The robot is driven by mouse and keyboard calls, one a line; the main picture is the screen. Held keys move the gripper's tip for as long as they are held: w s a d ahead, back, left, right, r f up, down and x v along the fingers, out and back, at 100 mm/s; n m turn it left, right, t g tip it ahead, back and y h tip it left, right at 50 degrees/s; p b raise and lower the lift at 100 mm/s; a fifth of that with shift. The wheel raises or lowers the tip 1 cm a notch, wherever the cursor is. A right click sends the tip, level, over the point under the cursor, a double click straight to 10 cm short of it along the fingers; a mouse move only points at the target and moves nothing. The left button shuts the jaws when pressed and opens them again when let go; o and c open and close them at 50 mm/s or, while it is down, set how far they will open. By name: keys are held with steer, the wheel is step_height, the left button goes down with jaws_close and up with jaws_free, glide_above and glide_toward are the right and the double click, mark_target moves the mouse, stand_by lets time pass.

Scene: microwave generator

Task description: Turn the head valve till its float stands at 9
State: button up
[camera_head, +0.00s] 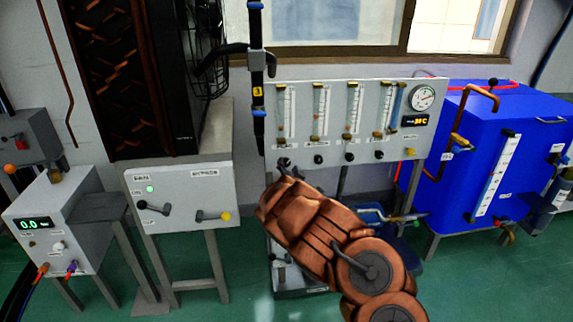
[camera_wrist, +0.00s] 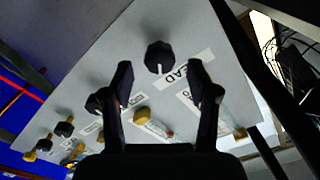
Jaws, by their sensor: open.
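The head valve is a black knob (camera_wrist: 160,57) with a pale pointer line. A label partly reading "EAD" is beside it in the wrist view. It stands on the grey flowmeter panel (camera_head: 340,88). In the wrist view my gripper (camera_wrist: 160,85) is open, its two black fingers spread either side of the knob's line, with no visible contact. In the head view my gripper (camera_head: 287,172) is at the panel's lower left, just below the leftmost knob (camera_head: 283,161). The leftmost flow tube (camera_head: 281,112) is above that knob; its float reading is too small to tell.
Other black knobs (camera_head: 318,159) and a yellow knob (camera_head: 410,152) line the panel's lower edge. A round gauge (camera_head: 422,97) is at its upper right. A blue tank (camera_head: 480,150) stands right; a grey lever box (camera_head: 186,194) stands left. A vertical black pipe (camera_head: 257,100) runs close by.

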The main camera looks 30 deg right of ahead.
mark_target(287, 163)
steer(key=shift+b+x, duration=0.35)
steer(key=shift+x, duration=1.15)
steer(key=shift+w+d, duration=0.1)
steer(key=shift+w, duration=0.15)
jaws_close()
